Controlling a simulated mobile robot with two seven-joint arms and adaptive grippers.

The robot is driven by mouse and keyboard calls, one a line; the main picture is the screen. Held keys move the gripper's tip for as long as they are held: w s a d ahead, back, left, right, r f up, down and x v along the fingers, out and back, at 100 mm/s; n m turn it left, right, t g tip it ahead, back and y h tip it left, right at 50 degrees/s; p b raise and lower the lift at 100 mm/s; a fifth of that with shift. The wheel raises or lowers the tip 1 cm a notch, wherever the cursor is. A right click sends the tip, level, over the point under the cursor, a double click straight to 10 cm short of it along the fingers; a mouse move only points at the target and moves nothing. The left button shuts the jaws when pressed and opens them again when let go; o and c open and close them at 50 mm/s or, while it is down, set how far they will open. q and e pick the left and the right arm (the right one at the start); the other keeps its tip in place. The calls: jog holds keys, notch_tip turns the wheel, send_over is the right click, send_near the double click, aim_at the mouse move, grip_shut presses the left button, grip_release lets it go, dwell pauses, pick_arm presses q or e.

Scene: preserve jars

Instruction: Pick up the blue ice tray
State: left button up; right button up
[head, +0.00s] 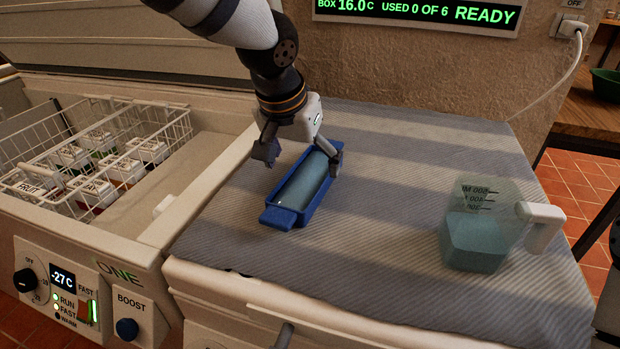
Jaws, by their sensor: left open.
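The blue ice tray (269,217) lies on the grey striped cloth, left of its middle. It is long and narrow, with a tab at its near end and a pale blue-grey filling inside. My left gripper (300,160) is over the far part of the tray and is open. One finger is to the left of the tray and looks apart from it. The other finger is at the tray's far right end; I cannot tell if it touches. The gripper hides part of the far end. My right gripper is not in view.
A measuring jug (477,240) with bluish liquid stands on the cloth (380,250) at the right. An open freezer with a wire basket (40,165) of labelled boxes is at the left. A display (420,13) hangs on the back wall. Cloth between tray and jug is clear.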

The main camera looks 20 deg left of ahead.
aim_at(311, 183)
pick_arm(q)
jog(key=x, duration=0.5)
jog(key=shift+w+f+b, duration=0.15)
jog(key=shift+w+b, duration=0.05)
jog(key=shift+b, duration=0.15)
jog(key=shift+w, duration=0.15)
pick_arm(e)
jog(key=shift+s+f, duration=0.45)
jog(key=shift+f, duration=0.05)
